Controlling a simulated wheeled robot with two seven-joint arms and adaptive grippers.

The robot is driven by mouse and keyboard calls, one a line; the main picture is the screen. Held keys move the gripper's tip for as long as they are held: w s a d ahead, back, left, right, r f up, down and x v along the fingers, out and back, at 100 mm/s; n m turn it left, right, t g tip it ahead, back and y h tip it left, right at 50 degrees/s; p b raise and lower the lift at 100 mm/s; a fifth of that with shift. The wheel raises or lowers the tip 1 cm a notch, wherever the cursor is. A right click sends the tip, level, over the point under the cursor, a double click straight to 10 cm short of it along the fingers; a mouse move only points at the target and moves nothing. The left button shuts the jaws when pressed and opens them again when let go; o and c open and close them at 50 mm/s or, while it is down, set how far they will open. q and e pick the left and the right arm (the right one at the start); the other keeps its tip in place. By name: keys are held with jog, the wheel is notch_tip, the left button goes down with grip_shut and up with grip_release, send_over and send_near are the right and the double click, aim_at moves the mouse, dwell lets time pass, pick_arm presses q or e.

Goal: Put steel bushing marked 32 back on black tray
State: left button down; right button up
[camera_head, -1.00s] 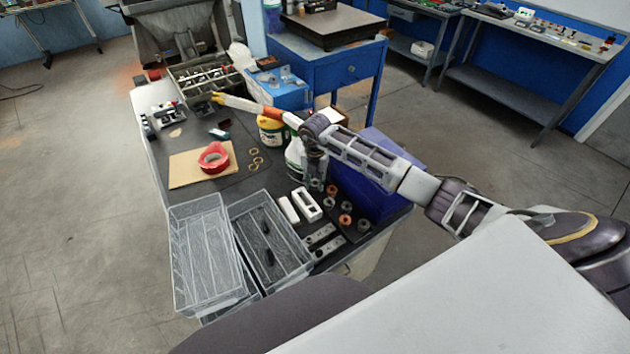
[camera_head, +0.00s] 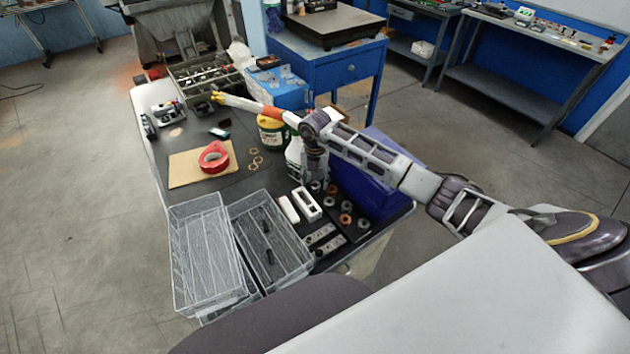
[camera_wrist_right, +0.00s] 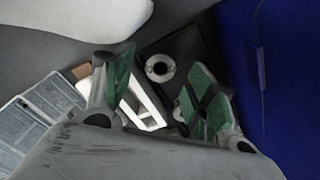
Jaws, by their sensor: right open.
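Several small steel and copper-coloured bushings stand on a black tray (camera_head: 354,234) at the right front of the bench. One steel bushing (camera_head: 315,187) stands at the tray's far left end, just under my right gripper (camera_head: 314,175). In the right wrist view this steel bushing (camera_wrist_right: 160,68) stands upright on the dark tray (camera_wrist_right: 187,43), hole facing up. It shows beyond and between the green-padded fingers of my right gripper (camera_wrist_right: 158,95), which are spread apart and not touching it. No number is legible on any bushing. My left gripper is not in view.
A blue bin (camera_head: 375,195) stands close right of the tray.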

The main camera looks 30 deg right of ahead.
notch_tip(320, 180, up, 11)
dwell(0.5)
dwell(0.3)
jog(key=shift+r+p, duration=1.65)
jog(key=shift+r, duration=0.8)
